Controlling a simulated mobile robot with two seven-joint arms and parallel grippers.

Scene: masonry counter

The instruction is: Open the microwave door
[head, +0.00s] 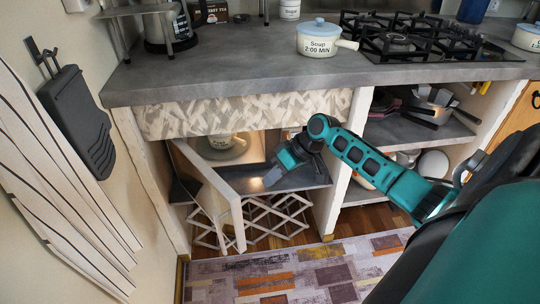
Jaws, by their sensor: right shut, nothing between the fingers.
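The microwave appears to be the lit compartment under the counter, and its pale door (213,188) stands swung outward on the left side, partly open. Inside the opening a cream pot (226,142) sits on a round plate, partly hidden by the door. My right gripper (270,181) comes in from the right and is in front of the opening, to the right of the door's inner face and apart from it. It is shut and empty. My left gripper is not in view.
The grey counter (235,72) overhangs the compartment. A soup pot (318,38) and a gas hob (400,38) are on it. A folding lattice rack (262,218) is below the door. Shelves with pans (415,105) are at right. A patterned rug (300,268) covers the floor in front.

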